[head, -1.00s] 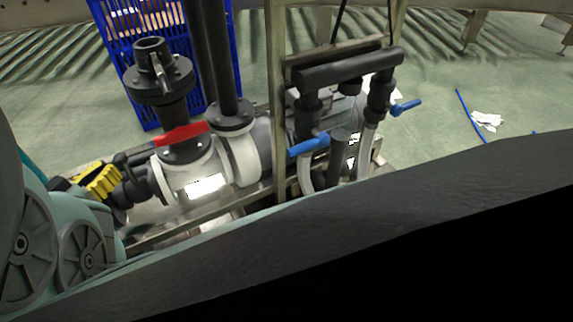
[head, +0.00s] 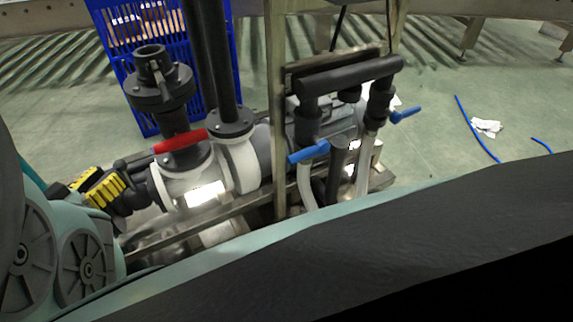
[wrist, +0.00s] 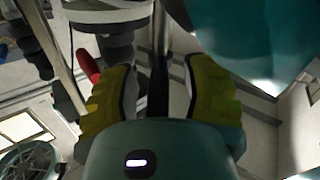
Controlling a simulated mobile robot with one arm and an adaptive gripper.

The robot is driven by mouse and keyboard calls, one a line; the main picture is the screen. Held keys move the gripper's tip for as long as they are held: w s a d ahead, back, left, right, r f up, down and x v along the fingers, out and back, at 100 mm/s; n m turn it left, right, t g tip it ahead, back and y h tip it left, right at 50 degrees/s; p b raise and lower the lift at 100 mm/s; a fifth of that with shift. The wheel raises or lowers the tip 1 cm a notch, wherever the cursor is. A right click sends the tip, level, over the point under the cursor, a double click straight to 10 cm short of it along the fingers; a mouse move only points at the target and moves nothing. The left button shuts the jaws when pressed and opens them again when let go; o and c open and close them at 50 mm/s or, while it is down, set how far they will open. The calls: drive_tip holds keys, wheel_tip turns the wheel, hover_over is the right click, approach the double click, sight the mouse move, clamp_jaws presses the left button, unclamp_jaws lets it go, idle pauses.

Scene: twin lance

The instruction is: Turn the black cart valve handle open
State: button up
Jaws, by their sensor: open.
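The white cart valve body (head: 182,180) stands at the left of the cart in the head view, with a red handle (head: 180,140) on top. A black fitting (head: 138,163) sticks out from its left side; whether this is the black handle is hard to tell. My gripper (head: 106,187) is just left of the valve body, its yellow fingers close to the black parts. In the wrist view my gripper (wrist: 160,72) is open, a yellow finger on each side. A dark bar (wrist: 158,92) shows between the fingers; I cannot tell whether they touch it.
A metal post (head: 279,110) and blue-handled valves (head: 308,151) stand to the right. Open green floor (head: 450,90) lies right, with a white cloth (head: 486,127).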

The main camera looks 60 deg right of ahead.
drive_tip(key=s+a, duration=0.2)
drive_tip(key=a, duration=0.9)
drive_tip(key=shift+a, duration=0.4)
drive_tip(key=shift+s, duration=0.1)
drive_tip(key=shift+c, duration=0.2)
